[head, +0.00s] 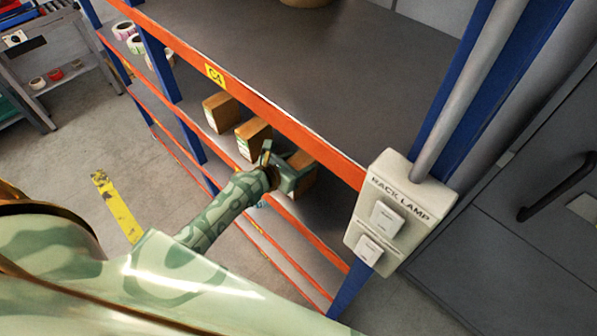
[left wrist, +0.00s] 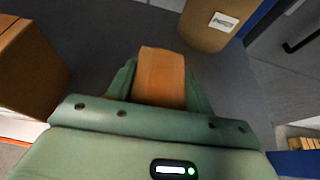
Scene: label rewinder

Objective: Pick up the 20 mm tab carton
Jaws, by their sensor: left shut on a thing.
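Three small brown cartons stand in a row on the rack's middle shelf: a far one (head: 221,113), a middle one (head: 253,139) and a near one (head: 304,163). My left gripper (head: 286,172) is at the near carton, fingers around its sides, and is shut on it. In the left wrist view the held carton (left wrist: 161,74) sits between the fingers of my left gripper (left wrist: 161,84). The near carton's lettering is hidden or too small to read, so I cannot confirm its size. My right gripper is not in view.
An orange shelf beam (head: 216,76) with a yellow C4 label runs just above the cartons. A switch box (head: 398,212) marked RACK LAMP is on the blue post at right. In the left wrist view, a larger brown carton (left wrist: 28,72) and a labelled brown container (left wrist: 207,24) flank the held carton.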

